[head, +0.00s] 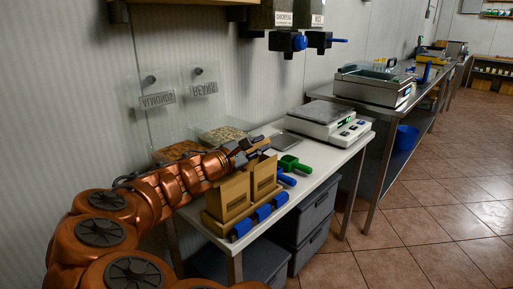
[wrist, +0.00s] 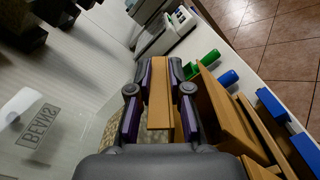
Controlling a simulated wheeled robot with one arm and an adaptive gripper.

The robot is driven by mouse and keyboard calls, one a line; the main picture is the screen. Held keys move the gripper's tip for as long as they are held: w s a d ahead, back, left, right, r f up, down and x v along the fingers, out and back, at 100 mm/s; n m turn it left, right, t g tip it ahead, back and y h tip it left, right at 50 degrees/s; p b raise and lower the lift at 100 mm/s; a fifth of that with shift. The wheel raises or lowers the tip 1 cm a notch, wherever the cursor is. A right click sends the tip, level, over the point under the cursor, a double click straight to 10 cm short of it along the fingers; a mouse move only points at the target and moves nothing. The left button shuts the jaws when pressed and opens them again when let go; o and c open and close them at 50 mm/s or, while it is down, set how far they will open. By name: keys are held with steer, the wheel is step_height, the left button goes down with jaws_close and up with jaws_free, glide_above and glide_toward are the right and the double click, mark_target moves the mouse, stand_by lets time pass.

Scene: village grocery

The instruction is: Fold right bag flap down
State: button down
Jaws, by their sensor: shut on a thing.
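The right bag (head: 264,178), a brown paper bag, stands upright in a wooden holder (head: 213,226) at the table's front edge. My gripper (head: 252,150) is over the top rear of the right bag. In the wrist view my gripper (wrist: 159,72) is shut with a brown strip (wrist: 160,100) between its fingers; it looks like the right bag's flap. A brown panel (wrist: 222,115) rises just right of the fingers. Where the strip joins the bag is hidden.
A green scoop (head: 294,163) and a white scale (head: 327,121) stand to the right. Clear bins (head: 222,134) of food stand behind, against a transparent panel. Dispensers (head: 287,41) hang above.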

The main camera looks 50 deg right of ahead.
stand_by(0.5)
steer(key=c, duration=1.1)
jaws_free()
steer(key=shift+w+a, duration=0.15)
steer(key=shift+a, duration=2.9)
steer(key=shift+w+a, duration=0.15)
steer(key=shift+a, duration=2.85)
